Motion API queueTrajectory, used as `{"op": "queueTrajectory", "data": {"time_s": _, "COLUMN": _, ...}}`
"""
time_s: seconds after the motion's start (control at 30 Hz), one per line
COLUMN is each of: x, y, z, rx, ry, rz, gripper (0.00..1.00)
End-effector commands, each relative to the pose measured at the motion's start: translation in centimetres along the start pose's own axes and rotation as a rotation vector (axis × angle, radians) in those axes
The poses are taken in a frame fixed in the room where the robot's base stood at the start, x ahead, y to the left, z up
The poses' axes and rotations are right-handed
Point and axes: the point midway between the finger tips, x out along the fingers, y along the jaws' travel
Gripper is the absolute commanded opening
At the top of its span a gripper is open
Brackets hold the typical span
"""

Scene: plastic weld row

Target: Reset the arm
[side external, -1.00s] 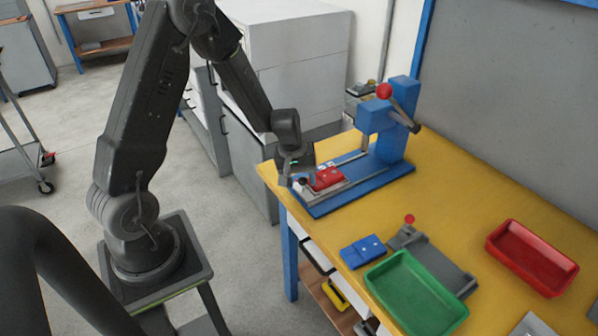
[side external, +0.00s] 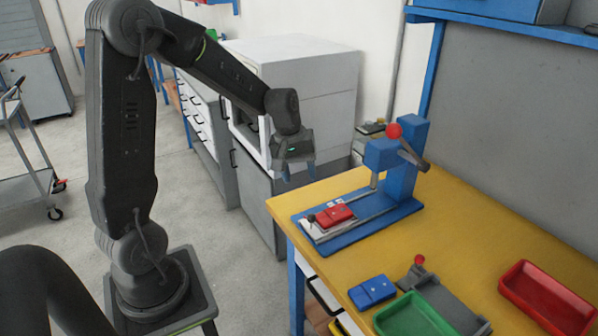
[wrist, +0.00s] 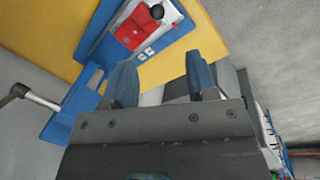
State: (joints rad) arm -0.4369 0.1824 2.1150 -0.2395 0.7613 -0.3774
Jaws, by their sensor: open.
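My gripper (side external: 297,170) is open and empty. It hangs in the air beyond the far left edge of the yellow bench, above and left of the blue press. In the wrist view its two blue fingers (wrist: 163,85) stand apart with nothing between them. The blue press (side external: 396,168) stands on the bench, with a red ball on its lever. A red part (side external: 334,215) lies on the light slide plate at the left end of the press base. The red part also shows in the wrist view (wrist: 131,34), beyond the fingers and apart from them.
On the yellow bench (side external: 460,240) are a blue part (side external: 372,291), a green tray (side external: 410,318), a grey fixture (side external: 450,300) with a red knob, and a red tray (side external: 548,300). A white cabinet (side external: 320,90) stands behind my gripper.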

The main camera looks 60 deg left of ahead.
Motion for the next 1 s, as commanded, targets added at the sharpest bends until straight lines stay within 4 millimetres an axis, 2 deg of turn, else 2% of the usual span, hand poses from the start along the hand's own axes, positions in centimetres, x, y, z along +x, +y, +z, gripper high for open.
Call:
{"op": "queueTrajectory", "data": {"time_s": 0.23, "x": -0.1, "y": 0.1, "z": 0.1, "rx": 0.005, "ry": 0.002, "rz": 0.001, "gripper": 0.52}}
{"op": "queueTrajectory", "data": {"time_s": 0.37, "x": -1.6, "y": 0.6, "z": 1.6, "rx": 0.076, "ry": 0.026, "rz": 0.009, "gripper": 0.52}}
{"op": "queueTrajectory", "data": {"time_s": 0.47, "x": -3.9, "y": 1.1, "z": 4.2, "rx": 0.2, "ry": 0.066, "rz": 0.02, "gripper": 0.52}}
{"op": "queueTrajectory", "data": {"time_s": 0.57, "x": -6.4, "y": 1.2, "z": 7.8, "rx": 0.359, "ry": 0.117, "rz": 0.032, "gripper": 0.52}}
{"op": "queueTrajectory", "data": {"time_s": 0.7, "x": -9.2, "y": 0.4, "z": 12.5, "rx": 0.581, "ry": 0.192, "rz": 0.045, "gripper": 0.52}}
{"op": "queueTrajectory", "data": {"time_s": 0.83, "x": -11.0, "y": -1.0, "z": 16.3, "rx": 0.766, "ry": 0.262, "rz": 0.057, "gripper": 0.52}}
{"op": "queueTrajectory", "data": {"time_s": 1.0, "x": -12.0, "y": -2.8, "z": 19.3, "rx": 0.931, "ry": 0.33, "rz": 0.065, "gripper": 0.52}}
